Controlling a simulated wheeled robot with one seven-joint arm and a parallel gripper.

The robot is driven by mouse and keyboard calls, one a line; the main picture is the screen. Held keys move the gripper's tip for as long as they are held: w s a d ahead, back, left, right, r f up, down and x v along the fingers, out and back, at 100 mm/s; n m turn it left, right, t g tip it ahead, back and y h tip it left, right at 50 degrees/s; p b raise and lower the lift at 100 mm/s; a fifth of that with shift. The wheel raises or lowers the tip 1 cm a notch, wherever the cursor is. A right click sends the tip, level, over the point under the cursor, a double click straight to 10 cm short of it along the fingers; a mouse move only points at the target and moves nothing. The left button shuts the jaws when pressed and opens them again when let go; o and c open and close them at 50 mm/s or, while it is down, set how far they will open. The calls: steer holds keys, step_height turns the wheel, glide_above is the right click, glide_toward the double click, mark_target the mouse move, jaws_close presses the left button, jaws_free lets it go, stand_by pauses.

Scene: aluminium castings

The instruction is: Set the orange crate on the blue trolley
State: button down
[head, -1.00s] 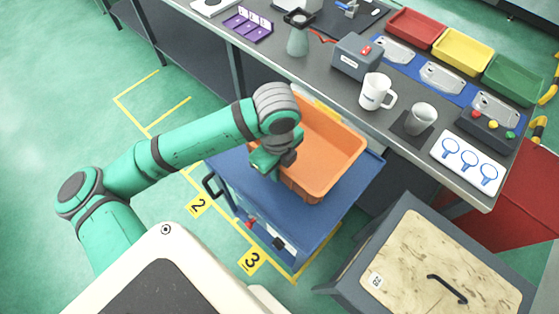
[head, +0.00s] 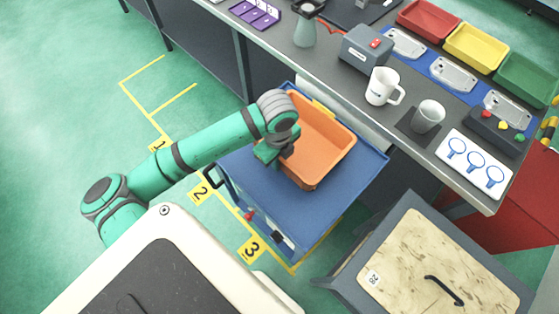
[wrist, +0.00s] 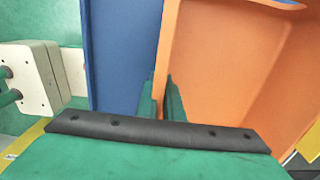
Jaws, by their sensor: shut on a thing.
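The orange crate (head: 324,140) is empty and sits over the far part of the blue trolley (head: 290,205) in the head view. My gripper (head: 272,156) is shut on the crate's near left wall. In the wrist view the gripper's fingers (wrist: 160,95) straddle the orange crate's wall (wrist: 215,70), with the blue trolley (wrist: 120,50) to the left. The crate looks upright and within the trolley's outline; whether its base touches the top cannot be told. My wrist hides part of the crate's left side.
The grey workbench (head: 350,95) runs behind the trolley, with a mug (head: 382,87), a cup (head: 428,116) and red, yellow and green trays. A grey stand with a speckled lid (head: 428,255) is close on the right. Open floor lies to the left.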

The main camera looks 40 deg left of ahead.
steer(key=shift+w+d+f, duration=0.1)
steer(key=shift+d+f, duration=0.05)
steer(key=shift+d, duration=0.05)
steer(key=c, duration=1.9)
jaws_free()
steer(key=shift+d, duration=0.1)
step_height(320, 180, up, 12)
steer(key=shift+r, duration=0.2)
steer(key=shift+w, duration=0.1)
